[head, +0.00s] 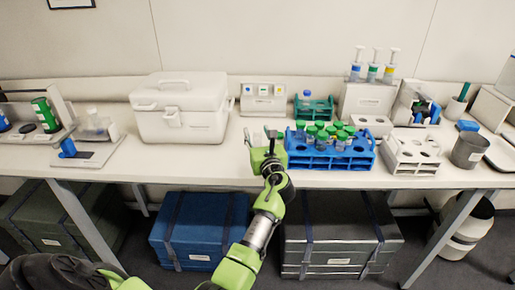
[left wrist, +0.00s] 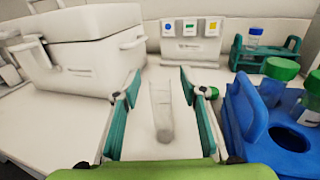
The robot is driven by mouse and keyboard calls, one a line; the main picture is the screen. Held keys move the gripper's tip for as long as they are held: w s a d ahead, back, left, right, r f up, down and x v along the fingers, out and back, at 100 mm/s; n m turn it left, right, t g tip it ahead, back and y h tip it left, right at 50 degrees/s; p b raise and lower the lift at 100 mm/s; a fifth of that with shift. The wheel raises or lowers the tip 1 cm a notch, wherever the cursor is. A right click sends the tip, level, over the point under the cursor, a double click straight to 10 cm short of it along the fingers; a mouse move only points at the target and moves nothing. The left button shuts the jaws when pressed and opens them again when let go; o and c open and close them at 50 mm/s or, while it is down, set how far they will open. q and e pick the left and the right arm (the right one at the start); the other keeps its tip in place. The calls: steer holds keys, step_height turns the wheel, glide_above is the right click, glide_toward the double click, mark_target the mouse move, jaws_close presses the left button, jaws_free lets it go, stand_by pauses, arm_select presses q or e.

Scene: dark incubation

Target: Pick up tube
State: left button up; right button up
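A clear, pale tube (left wrist: 162,112) shows in the left wrist view, its rounded end toward me, with bench showing around it. My left gripper (head: 260,136) is over the bench front, just left of the blue rack. In the left wrist view the two teal fingers (left wrist: 160,100) are apart on either side of the clear tube, with gaps to both. The blue rack (head: 328,160) holds several green-capped tubes (head: 320,132); part of it shows at the right of the wrist view (left wrist: 243,108). My right gripper is not in view.
A white cooler box (head: 180,108) stands left of the gripper. A small dispenser with colored labels (head: 263,99) and a green rack (head: 314,109) stand behind. A white rack (head: 411,153) is right of the blue rack. Bare bench lies in front of the cooler box.

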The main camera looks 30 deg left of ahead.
arm_select(q)
steer(key=c, duration=0.9)
